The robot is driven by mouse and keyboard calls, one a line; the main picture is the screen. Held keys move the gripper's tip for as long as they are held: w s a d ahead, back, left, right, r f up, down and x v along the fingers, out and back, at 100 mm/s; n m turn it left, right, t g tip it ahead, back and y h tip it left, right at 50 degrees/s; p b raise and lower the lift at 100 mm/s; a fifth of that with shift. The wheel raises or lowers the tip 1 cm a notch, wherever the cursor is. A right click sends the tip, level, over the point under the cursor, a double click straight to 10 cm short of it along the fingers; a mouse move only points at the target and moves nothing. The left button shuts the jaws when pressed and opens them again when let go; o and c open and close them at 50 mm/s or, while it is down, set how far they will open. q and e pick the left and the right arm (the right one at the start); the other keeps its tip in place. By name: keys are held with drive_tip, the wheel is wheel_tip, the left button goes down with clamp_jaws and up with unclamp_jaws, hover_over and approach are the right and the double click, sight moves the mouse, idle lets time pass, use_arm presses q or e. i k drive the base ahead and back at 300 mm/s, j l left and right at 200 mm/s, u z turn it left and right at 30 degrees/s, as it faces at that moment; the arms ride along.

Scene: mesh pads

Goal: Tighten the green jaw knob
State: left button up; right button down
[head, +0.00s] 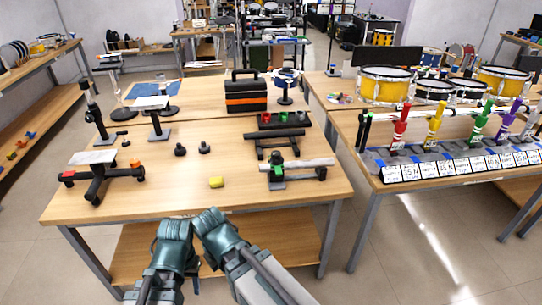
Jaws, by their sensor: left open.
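A green knob (277,173) shows on a black clamp stand (285,178) at the right side of the near table, close to its front right edge. A pale bar (312,163) lies through the clamp. The knob is small, and whether it is tight cannot be told. My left gripper (178,226) is at the bottom centre, in front of the table's front edge, apart from the knob and open. My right gripper (208,220) is beside it, also away from the clamp; its fingers are not clear.
Black knobs (180,150) sit mid-table. A black stand with red and orange ends (98,178) is at left. A black toolbox (246,93) stands behind. The front centre of the tabletop is mostly clear.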

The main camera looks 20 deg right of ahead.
sight(276, 154)
drive_tip(key=l+z, duration=0.5)
drive_tip(key=i+l+z, duration=0.15)
drive_tip(key=l+z, duration=0.35)
drive_tip(key=l, duration=0.2)
